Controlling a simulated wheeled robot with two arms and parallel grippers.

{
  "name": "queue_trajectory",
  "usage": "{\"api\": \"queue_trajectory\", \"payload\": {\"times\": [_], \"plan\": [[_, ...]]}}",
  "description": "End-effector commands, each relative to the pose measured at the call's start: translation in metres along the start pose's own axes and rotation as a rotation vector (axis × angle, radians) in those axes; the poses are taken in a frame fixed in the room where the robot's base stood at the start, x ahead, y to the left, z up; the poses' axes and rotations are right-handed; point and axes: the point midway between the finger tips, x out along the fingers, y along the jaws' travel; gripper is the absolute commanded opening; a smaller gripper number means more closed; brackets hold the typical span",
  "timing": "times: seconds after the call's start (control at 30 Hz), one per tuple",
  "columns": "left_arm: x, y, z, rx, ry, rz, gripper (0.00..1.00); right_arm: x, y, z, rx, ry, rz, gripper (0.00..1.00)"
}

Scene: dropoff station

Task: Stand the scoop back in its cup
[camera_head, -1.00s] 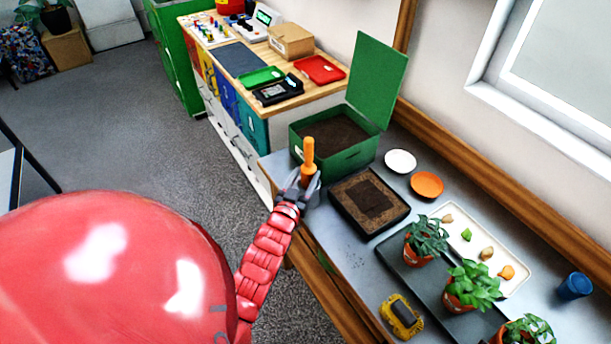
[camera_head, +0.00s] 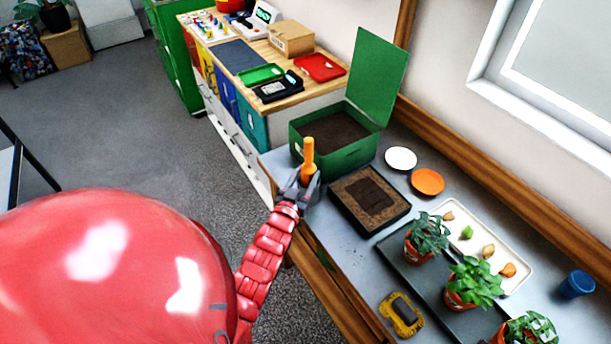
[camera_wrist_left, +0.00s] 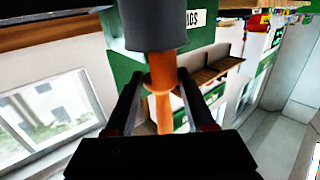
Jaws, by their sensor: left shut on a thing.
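The scoop shows as an upright orange handle (camera_head: 308,152) near the bench's front left edge, in front of the green box. My left gripper (camera_head: 304,180) is shut on its lower part. In the left wrist view, the orange scoop (camera_wrist_left: 162,105) with its round collar is between the two dark fingers (camera_wrist_left: 158,82). A grey cylinder (camera_wrist_left: 156,28) adjoins its wider orange end. I cannot tell whether this is the cup or the scoop's head. The scoop's lower end is hidden in the head view. My right gripper is not in view.
A green box (camera_head: 345,160) of soil has its lid raised. A black soil tray (camera_head: 348,217) lies right of my gripper. Dishes, potted plants, a white tray (camera_head: 520,285), a yellow-black device (camera_head: 401,314) and a blue cup (camera_head: 576,285) occupy the bench farther right.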

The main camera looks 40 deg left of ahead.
Motion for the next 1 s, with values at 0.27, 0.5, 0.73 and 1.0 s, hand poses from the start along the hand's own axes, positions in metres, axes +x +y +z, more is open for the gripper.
{"api": "queue_trajectory", "payload": {"times": [0.27,0.5,0.73,1.0], "plan": [[0.0,0.0,0.003,0.0,0.0,0.0,0.0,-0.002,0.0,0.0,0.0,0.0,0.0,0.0],[0.0,0.0,0.01,0.0,-0.001,0.0,0.0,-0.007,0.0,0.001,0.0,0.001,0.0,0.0],[0.0,0.0,0.013,0.0,0.0,0.0,0.0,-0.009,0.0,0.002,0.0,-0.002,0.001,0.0],[0.0,0.0,0.013,0.0,0.0,0.0,0.0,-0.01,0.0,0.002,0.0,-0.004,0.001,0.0]]}}
